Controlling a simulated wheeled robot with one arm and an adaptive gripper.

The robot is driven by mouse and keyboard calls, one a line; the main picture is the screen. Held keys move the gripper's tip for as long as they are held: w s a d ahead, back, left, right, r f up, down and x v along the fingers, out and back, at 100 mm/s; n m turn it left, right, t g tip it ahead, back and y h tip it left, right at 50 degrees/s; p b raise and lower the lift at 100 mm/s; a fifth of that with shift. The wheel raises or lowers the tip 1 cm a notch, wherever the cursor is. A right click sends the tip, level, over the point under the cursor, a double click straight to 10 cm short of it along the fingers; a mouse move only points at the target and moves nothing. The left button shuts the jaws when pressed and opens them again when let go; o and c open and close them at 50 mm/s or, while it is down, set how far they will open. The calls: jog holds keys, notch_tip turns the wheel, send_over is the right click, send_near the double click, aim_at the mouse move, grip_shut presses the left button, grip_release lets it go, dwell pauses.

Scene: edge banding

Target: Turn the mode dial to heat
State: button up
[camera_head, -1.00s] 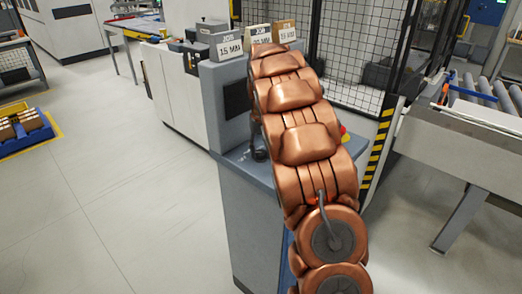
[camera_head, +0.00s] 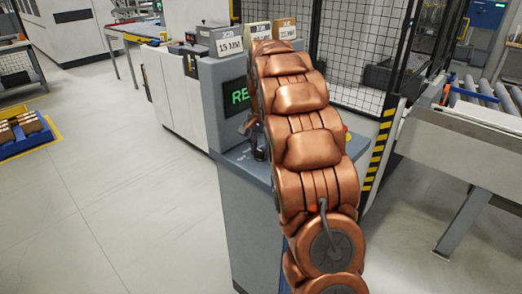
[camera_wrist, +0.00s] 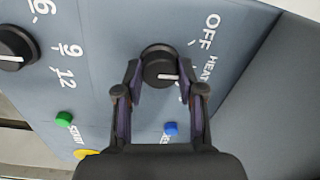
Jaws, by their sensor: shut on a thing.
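The mode dial (camera_wrist: 158,62) is a round black knob with a white pointer line, on the grey-blue panel in the wrist view. Its pointer points right, roughly toward the HEAT label (camera_wrist: 209,68). The OFF label (camera_wrist: 210,31) is above that. Another mark below is mostly hidden by the right finger. My gripper (camera_wrist: 160,76) is shut on the mode dial, one finger at each side. In the head view my copper arm covers the dial.
A second black dial (camera_wrist: 12,52) with numbers is at the left of the panel. A green START button (camera_wrist: 64,118) and a blue button (camera_wrist: 171,128) lie below. A console screen (camera_head: 236,96) shows green letters beginning "RE". Job boxes (camera_head: 221,41) stand on top.

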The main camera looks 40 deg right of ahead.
aim_at(262, 152)
jog(key=shift+m, duration=0.4)
jog(key=o, duration=1.1)
jog(key=shift+o, duration=0.2)
notch_tip(262, 152, up, 12)
jog(key=shift+s, duration=0.15)
jog(key=shift+s, duration=0.1)
dwell(0.7)
